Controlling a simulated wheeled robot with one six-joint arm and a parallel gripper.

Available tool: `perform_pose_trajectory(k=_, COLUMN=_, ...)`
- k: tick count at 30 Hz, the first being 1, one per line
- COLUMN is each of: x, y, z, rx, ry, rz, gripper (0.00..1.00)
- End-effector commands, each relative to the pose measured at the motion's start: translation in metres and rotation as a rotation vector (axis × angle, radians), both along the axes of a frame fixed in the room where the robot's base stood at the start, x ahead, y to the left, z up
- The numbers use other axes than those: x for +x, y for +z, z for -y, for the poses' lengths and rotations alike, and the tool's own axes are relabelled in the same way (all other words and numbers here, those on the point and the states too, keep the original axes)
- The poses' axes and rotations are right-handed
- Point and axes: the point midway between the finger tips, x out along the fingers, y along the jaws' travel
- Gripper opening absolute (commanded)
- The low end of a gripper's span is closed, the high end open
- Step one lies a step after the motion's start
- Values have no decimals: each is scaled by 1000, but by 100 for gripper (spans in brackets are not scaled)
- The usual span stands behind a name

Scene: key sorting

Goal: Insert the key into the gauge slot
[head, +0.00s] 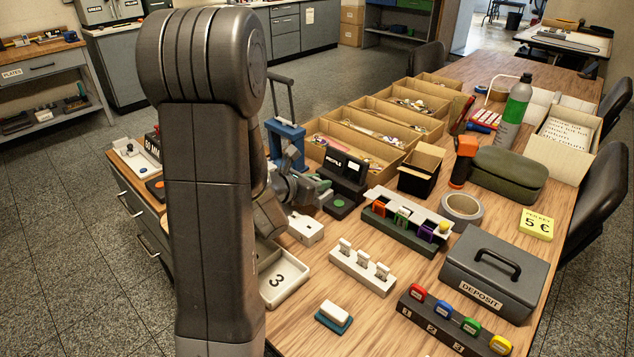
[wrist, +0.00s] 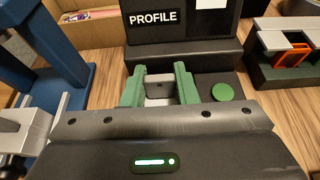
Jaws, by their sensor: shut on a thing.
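The gauge (head: 344,166) is a dark box marked PROFILE, with a green round button (wrist: 222,92) on its base. It also fills the top of the wrist view (wrist: 185,50). My gripper (wrist: 159,86), with green fingers, is low in front of the gauge's upright face, left of the button. Its fingers are shut on a small grey key (wrist: 159,90), of which only a part shows between them. The gauge slot and the key's far end are hidden, so I cannot tell whether the key is in the slot. In the head view my arm partly covers the gripper.
A blue frame press (head: 286,143) stands left of the gauge. A tray with coloured clips (head: 405,222) is to its right. A white key holder (head: 362,268), a numbered rack (head: 450,325) and a grey deposit box (head: 495,270) stand nearer. Bare wood lies between them.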

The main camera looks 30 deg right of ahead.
Motion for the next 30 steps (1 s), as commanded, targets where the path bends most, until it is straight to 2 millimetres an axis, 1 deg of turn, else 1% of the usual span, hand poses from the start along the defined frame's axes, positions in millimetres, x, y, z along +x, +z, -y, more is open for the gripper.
perform_pose_trajectory(k=3, x=0, y=0, z=0, rx=0, ry=0, rz=0, gripper=5)
perform_pose_trajectory(k=4, x=0, y=0, z=0, rx=0, ry=0, rz=0, gripper=30)
perform_pose_trajectory(k=7, x=0, y=0, z=0, rx=0, ry=0, rz=0, gripper=50)
perform_pose_trajectory(k=8, x=0, y=0, z=0, rx=0, ry=0, rz=0, gripper=52)
perform_pose_trajectory(k=16, x=0, y=1, z=-1, rx=0, ry=0, rz=0, gripper=52)
perform_pose_trajectory(k=20, x=-2, y=5, z=-9, rx=0, ry=2, rz=1, gripper=52)
perform_pose_trajectory(k=23, x=-6, y=12, z=-24, rx=0, ry=4, rz=1, gripper=52)
perform_pose_trajectory(k=30, x=-18, y=32, z=-69, rx=-1, ry=6, rz=2, gripper=52)
